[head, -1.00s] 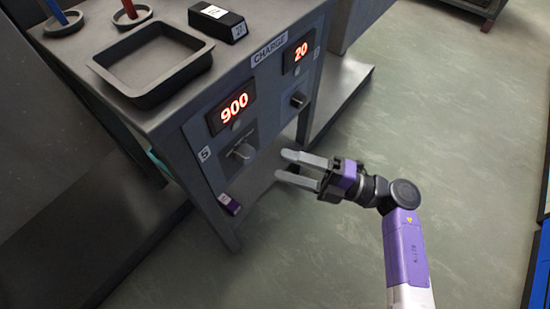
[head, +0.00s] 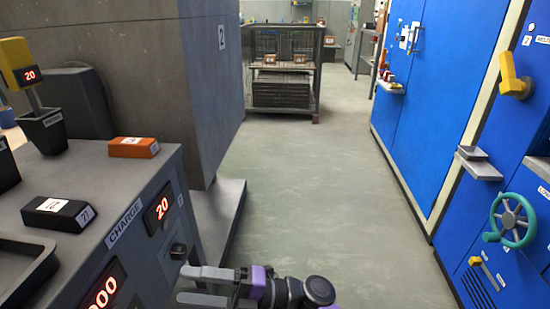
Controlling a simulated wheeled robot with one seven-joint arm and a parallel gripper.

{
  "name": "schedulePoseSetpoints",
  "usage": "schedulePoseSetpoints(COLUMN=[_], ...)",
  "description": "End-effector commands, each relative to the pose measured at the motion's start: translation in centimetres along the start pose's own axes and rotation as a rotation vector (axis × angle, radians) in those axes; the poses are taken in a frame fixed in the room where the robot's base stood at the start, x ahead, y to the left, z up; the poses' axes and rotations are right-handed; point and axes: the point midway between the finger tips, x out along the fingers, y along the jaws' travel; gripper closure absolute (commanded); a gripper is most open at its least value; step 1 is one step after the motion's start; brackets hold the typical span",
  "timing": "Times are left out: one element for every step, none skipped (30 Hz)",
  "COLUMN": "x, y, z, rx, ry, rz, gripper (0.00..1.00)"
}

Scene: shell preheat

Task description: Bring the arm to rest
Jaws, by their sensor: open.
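My gripper (head: 192,284) is at the bottom of the head view, its two grey fingers pointing left and apart with nothing between them. My arm, with a purple wrist part and black joints, runs off the bottom edge. The fingers appear close to the front panel of the grey charge bench (head: 118,197). I cannot tell from this view whether they touch it. A display (head: 158,207) on the panel reads 20, with a dark knob (head: 178,250) below it.
A black block (head: 58,214), an orange block (head: 133,147) and a tray (head: 22,270) sit on the bench. Blue cabinets (head: 420,110) with a teal handwheel (head: 512,220) line the right. A wire-sided rack (head: 283,65) stands at the back. The floor (head: 300,180) between is clear.

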Motion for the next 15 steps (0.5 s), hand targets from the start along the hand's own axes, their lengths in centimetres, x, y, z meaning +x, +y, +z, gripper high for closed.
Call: schedulePoseSetpoints(x=[0.1, 0.1, -0.1, -0.3, -0.5, -1.0, -1.4, -1.9, -2.7, -3.3, -4.1, -5.2, -6.2, -7.1, -8.5], y=[1.6, 2.5, 3.6, 4.3, 5.0, 5.8, 6.3, 6.8, 7.4, 7.8, 8.2, 8.5, 8.8, 8.9, 9.0], z=[0.1, 0.1, 0.2, 0.2, 0.1, 0.1, 0.0, -0.1, -0.4, -0.6, -0.8, -1.2, -1.5, -1.9, -2.5], rx=[0.002, 0.008, 0.016, 0.024, 0.033, 0.047, 0.06, 0.074, 0.095, 0.113, 0.132, 0.163, 0.186, 0.21, 0.243], ry=[-0.048, -0.079, -0.118, -0.145, -0.171, -0.208, -0.235, -0.262, -0.303, -0.333, -0.366, -0.411, -0.446, -0.48, -0.527], rz=[0.074, 0.119, 0.172, 0.21, 0.247, 0.296, 0.333, 0.371, 0.423, 0.461, 0.5, 0.554, 0.593, 0.632, 0.682], gripper=[0.42, 0.42, 0.42, 0.42, 0.42, 0.42, 0.42, 0.42, 0.42, 0.42, 0.42, 0.42, 0.42, 0.42, 0.42])
